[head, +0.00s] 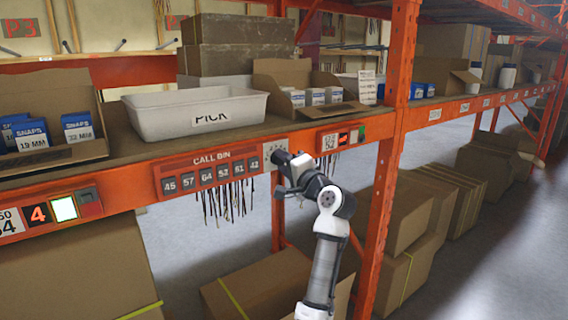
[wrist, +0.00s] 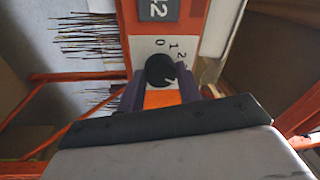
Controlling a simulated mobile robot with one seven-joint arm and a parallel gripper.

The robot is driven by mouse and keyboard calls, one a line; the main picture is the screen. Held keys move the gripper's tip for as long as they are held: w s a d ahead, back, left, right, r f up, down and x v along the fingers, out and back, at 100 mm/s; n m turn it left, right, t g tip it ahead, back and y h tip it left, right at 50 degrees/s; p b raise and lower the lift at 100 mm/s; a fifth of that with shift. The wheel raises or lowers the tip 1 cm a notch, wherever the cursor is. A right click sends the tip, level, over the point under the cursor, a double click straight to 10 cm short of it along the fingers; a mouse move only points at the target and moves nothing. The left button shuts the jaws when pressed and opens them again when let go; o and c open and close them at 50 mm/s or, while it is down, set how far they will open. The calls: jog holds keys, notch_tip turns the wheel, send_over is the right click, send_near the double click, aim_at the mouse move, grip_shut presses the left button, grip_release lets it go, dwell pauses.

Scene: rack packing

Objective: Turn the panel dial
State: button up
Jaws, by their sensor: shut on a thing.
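The panel dial is a round black knob (wrist: 160,70) on a white plate (wrist: 178,46) with the marks 0, 1 and 2. A pale pointer line shows on the knob. My gripper (wrist: 160,84) is shut on the dial, with one dark finger on each side of it. In the head view my gripper (head: 283,160) is against the panel plate (head: 275,149) at the right end of the CALL BIN panel (head: 212,172). The dial itself is hidden there behind my gripper.
A white PICK bin (head: 195,110) stands on the shelf above the panel. An orange rack post (head: 392,150) rises to the right of my arm. Dark ties (head: 230,197) hang below the panel. Cardboard boxes (head: 255,285) sit beneath the shelf.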

jog(key=shift+r, duration=0.1)
jog(key=o, duration=1)
jog(key=shift+s+d+f+b, duration=0.25)
jog(key=shift+s+d+b, duration=0.1)
jog(key=shift+s, duration=0.05)
jog(key=b+v, duration=0.4)
jog(key=v, duration=0.8)
jog(key=shift+s+d+r+b, duration=0.2)
jog(key=shift+s+b, duration=0.1)
jog(key=shift+s, duration=0.1)
